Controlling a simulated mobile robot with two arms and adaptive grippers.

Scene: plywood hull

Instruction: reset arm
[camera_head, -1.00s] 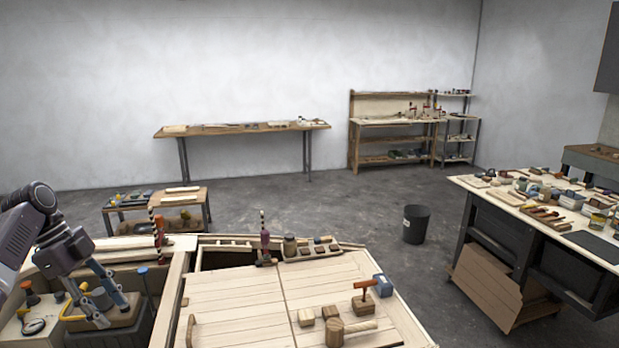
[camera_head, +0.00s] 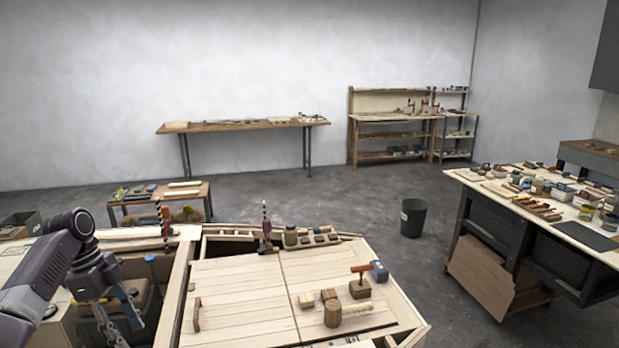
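My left gripper (camera_head: 122,322) comes in from the lower left and points down over the open bay at the left of the plywood hull (camera_head: 230,292). Its two fingers are apart, and I see nothing between them. The fingertips are near a dark bin (camera_head: 150,300) in that bay; whether they touch it I cannot tell. My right gripper is not in view.
A clamp (camera_head: 265,228) stands at the far edge. A black bucket (camera_head: 413,218) and a cluttered workbench (camera_head: 500,192) are right. The floor between is clear.

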